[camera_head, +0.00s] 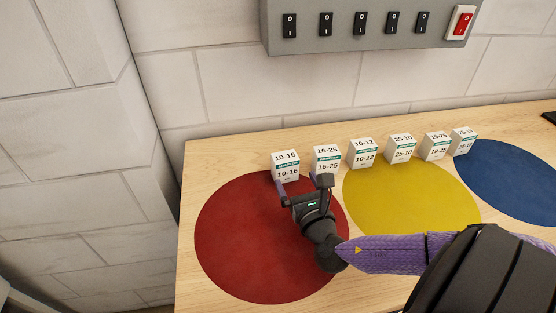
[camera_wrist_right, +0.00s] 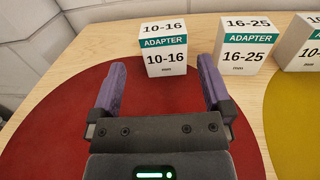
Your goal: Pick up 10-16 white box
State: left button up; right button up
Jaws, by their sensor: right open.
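The 10-16 white box (camera_head: 286,166) stands upright at the back edge of the red circle, leftmost in the row. It has a green adapter band. It also shows in the right wrist view (camera_wrist_right: 164,48), ahead of the gripper and roughly between the lines of its fingers. My right gripper (camera_head: 303,184) is open and empty over the red circle, just in front of the box. Its purple fingers show in the right wrist view (camera_wrist_right: 161,80), apart from each other and short of the box. My left gripper is not in view.
The 16-25 box (camera_head: 327,159) stands close to the right of the 10-16 box. Several similar boxes continue the row rightward. The red (camera_head: 235,245), yellow (camera_head: 420,195) and blue (camera_head: 505,180) circles lie on the wooden bench. A grey switch panel (camera_head: 375,40) hangs on the wall above.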

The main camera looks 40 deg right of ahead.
aim_at(283, 158)
jog(key=shift+w+d+f+b, duration=0.2)
jog(key=shift+w+f+b, duration=0.1)
jog(key=shift+w+f, duration=0.2)
jog(key=shift+w+d+f+b, duration=0.25)
jog(key=shift+w+f, duration=0.1)
jog(key=shift+w, duration=0.15)
jog(key=b+x, duration=0.3)
jog(key=x, duration=0.5)
jog(key=shift+w+d+f, duration=0.1)
jog(key=shift+d, duration=0.05)
jog(key=shift+w, duration=0.1)
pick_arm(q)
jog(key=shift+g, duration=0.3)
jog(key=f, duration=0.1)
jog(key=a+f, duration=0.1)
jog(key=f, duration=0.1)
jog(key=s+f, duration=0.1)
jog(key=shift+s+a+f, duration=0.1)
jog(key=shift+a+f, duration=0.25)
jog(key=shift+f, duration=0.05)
pick_arm(e)
jog(key=c, duration=1)
